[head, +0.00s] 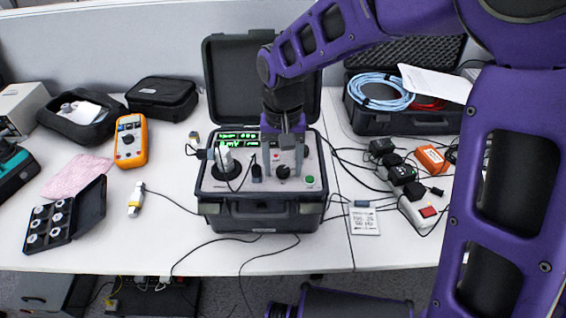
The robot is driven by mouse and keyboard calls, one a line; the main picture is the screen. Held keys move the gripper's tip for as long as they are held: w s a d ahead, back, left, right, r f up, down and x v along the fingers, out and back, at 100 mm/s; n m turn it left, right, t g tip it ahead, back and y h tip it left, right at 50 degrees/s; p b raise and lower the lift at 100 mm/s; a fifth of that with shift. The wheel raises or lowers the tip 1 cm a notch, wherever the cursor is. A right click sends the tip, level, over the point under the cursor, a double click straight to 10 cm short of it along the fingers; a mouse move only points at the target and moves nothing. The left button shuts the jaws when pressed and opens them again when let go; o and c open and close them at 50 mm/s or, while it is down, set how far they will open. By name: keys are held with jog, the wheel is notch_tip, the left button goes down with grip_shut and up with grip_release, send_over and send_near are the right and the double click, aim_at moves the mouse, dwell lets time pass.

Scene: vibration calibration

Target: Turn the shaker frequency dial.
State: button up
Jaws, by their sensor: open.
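The shaker calibrator (260,214) is an open black case with a grey panel, in the middle of the table in the head view. Its green-lit display (238,138) is at the panel's upper left. A dark round dial (282,172) shows on the panel's right half. My gripper (283,166) reaches down from above, with its fingers at or just above this dial. Its jaws are open. I cannot tell whether the fingers touch the dial. A green button (310,180) sits right of the dial. A sensor stands on the round shaker head (223,168) at the left.
An orange multimeter (130,141) and a box of round parts (52,225) lie left. Black adapters and a power strip (418,212) lie right. A case with blue cable (378,92) stands behind them. Loose cables cross the table's front edge.

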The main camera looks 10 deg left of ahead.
grip_shut()
jog(key=shift+r+n, duration=0.1)
jog(key=shift+n, duration=0.2)
jog(key=n+p, duration=0.2)
jog(key=n, duration=0.1)
jog(key=shift+r+n, duration=0.1)
jog(key=shift+n, duration=0.2)
jog(key=n+p, duration=0.3)
jog(key=n, duration=0.2)
jog(key=shift+w+n, duration=0.1)
jog(key=shift+n, duration=0.2)
dwell(0.4)
grip_release()
